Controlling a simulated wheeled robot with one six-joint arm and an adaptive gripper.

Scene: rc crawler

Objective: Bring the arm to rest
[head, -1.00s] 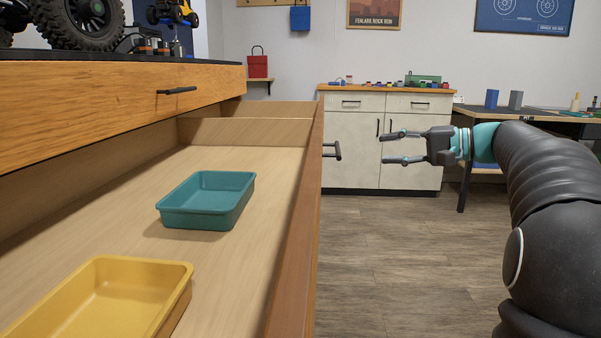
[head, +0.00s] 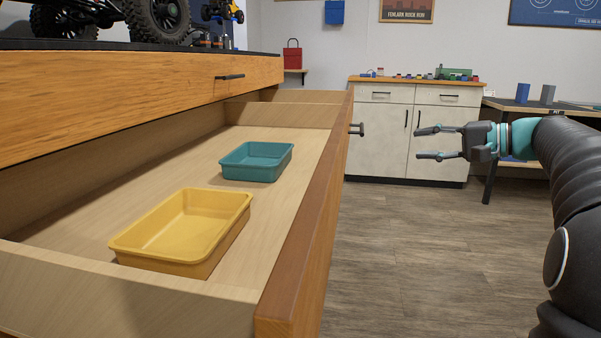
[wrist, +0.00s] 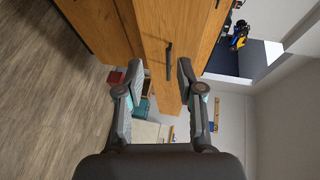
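My gripper (head: 428,144) is at the right of the head view, held in free air over the floor. Its two fingers are spread apart with nothing between them. It points left toward the open drawer's front and is apart from the drawer handle (head: 356,129). My dark arm reaches in from the right edge. In the wrist view my gripper (wrist: 155,72) is also open, with wooden drawer fronts and a dark handle (wrist: 169,60) beyond the fingers.
The open drawer (head: 325,200) holds a yellow tray (head: 180,262) and a teal tray (head: 255,172). A large-wheeled crawler (head: 160,18) stands on the bench above. A white cabinet (head: 390,140) and a side table stand at the back. The wooden floor (head: 430,260) is clear.

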